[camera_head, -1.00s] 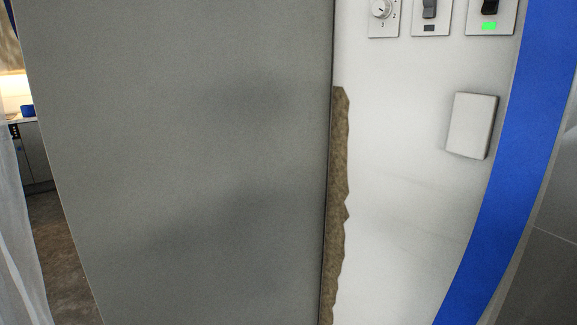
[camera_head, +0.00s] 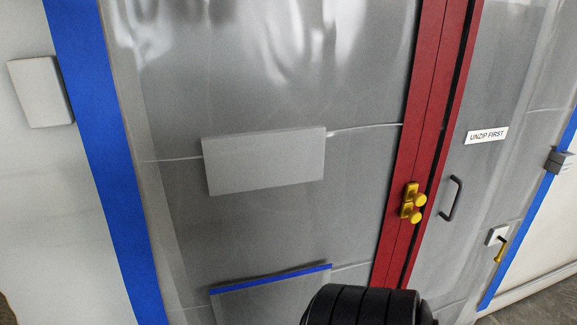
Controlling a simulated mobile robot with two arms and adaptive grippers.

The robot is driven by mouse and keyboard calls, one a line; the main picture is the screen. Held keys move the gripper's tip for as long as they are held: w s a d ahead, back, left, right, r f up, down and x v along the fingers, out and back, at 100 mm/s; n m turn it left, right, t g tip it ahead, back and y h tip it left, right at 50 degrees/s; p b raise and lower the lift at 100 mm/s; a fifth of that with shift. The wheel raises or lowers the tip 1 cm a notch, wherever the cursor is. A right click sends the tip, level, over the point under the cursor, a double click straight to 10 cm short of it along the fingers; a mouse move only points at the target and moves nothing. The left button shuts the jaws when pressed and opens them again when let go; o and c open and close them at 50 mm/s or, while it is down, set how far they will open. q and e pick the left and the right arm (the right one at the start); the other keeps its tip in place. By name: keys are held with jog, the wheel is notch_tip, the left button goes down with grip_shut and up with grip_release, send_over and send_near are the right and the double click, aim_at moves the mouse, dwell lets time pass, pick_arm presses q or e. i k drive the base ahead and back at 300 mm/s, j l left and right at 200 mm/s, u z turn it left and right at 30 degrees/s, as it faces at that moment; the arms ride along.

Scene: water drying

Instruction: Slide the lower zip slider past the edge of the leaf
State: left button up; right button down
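A red zip strip (camera_head: 425,95) runs down the clear plastic sheet (camera_head: 265,70), right of centre and slightly tilted. Two yellow zip sliders with round knobs sit close together on it. The upper slider (camera_head: 411,193) is just above the lower slider (camera_head: 408,213). A dark line runs along the strip, to the right of the sliders. A grey panel with a black handle (camera_head: 452,198) shows behind the sheet to the right; I cannot tell where the leaf's edge lies. A black ribbed part of mine rises at the bottom centre. Neither gripper is visible.
A label reading "UNZIP FIRST" (camera_head: 486,135) is right of the zip. Blue tape (camera_head: 95,130) borders the sheet at left. A pale rectangular panel (camera_head: 265,160) and a blue-edged pocket (camera_head: 270,300) lie left of the zip. A yellow-handled fitting (camera_head: 497,238) is at right.

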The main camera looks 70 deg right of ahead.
aim_at(414, 216)
jog(key=z, duration=2.9)
